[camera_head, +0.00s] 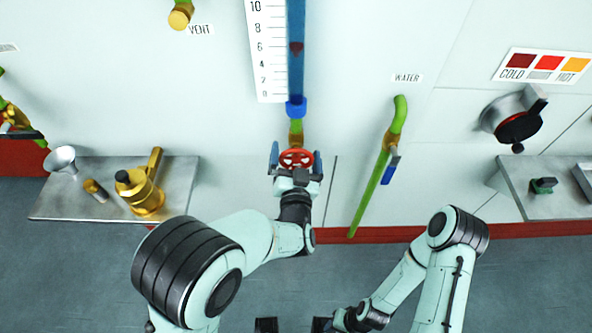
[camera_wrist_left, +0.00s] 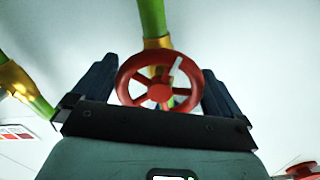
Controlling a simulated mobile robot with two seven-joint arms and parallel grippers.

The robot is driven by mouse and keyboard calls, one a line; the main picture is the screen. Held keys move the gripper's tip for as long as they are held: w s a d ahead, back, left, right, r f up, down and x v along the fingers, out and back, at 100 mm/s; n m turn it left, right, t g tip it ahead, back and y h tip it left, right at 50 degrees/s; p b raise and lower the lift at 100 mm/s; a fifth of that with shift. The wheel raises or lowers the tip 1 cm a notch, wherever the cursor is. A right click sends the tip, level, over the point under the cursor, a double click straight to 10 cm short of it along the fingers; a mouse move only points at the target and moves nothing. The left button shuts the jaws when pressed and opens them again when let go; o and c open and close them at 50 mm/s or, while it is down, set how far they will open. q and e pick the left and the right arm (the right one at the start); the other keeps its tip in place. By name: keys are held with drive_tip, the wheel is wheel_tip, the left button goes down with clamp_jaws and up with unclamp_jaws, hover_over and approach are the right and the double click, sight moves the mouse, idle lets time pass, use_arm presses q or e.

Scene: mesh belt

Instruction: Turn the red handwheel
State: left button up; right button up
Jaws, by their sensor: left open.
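The red handwheel (camera_head: 296,158) sits at the lower end of the vertical blue gauge tube, on a green and brass pipe fitting. My left gripper (camera_head: 295,162) is at the handwheel, with its blue fingers open on either side of it. In the left wrist view the handwheel (camera_wrist_left: 158,82) shows between the two fingers (camera_wrist_left: 158,90), with a white mark on its upper right rim. A gap shows beside the rim on the right; contact on the left I cannot tell. My right gripper (camera_head: 295,325) shows only partly at the bottom edge, dark and cut off.
A green water pipe (camera_head: 378,185) with a blue lever stands right of the handwheel. A metal shelf (camera_head: 60,205) at left holds a brass can (camera_head: 146,198) and a funnel (camera_head: 62,159). A round dial with a black and red knob (camera_head: 519,127) is at right, above another shelf (camera_head: 520,175).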

use_arm(q)
drive_tip(key=s+b, duration=0.1)
drive_tip(key=s, duration=1.2)
drive_tip(key=shift+b, duration=0.35)
